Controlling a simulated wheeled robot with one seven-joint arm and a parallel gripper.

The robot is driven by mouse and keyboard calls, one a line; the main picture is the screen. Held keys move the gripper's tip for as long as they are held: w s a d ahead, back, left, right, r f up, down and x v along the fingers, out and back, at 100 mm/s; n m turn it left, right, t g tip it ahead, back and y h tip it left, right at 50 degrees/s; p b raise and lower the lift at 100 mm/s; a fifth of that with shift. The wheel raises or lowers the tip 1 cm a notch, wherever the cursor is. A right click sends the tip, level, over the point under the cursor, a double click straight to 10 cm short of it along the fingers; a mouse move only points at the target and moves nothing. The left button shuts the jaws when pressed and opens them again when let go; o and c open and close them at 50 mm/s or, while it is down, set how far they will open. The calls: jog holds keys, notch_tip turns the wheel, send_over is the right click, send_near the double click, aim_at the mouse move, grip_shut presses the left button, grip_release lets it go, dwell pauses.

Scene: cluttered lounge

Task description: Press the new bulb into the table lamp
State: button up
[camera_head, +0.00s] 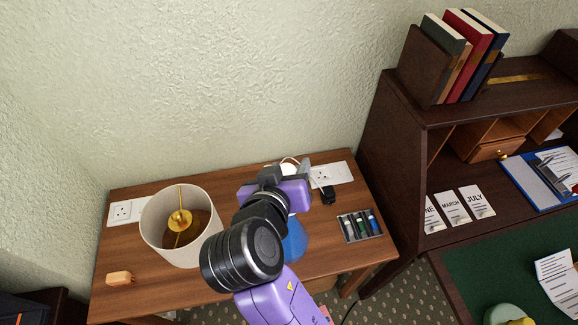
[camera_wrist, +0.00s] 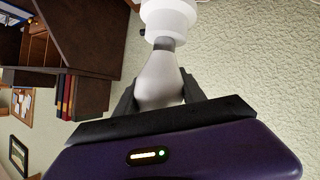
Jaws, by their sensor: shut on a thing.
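My gripper (camera_head: 303,170) is over the back of the wooden side table, and its fingers are shut on a white bulb. In the wrist view the pale pear-shaped bulb (camera_wrist: 158,78) sits between the dark fingers, its grey cap pointing at a white round fitting (camera_wrist: 168,18). The cap meets or overlaps this fitting in the picture; I cannot tell whether it is seated. In the head view my gripper and arm mostly hide the bulb and fitting. A cream lampshade (camera_head: 160,222) with a brass centre (camera_head: 180,219) stands left of my arm.
The side table (camera_head: 130,285) also bears a small wooden block (camera_head: 119,278), a tray of batteries (camera_head: 360,226), and a blue rounded thing (camera_head: 296,242) partly behind my arm. Sockets (camera_head: 122,211) are at the back. A dark desk with shelves (camera_head: 385,150) stands close on the right.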

jog(key=shift+f+b, duration=0.45)
jog(key=shift+f, duration=0.35)
jog(key=o, duration=1.4)
jog(key=b+v, duration=0.1)
jog(key=v, duration=0.7)
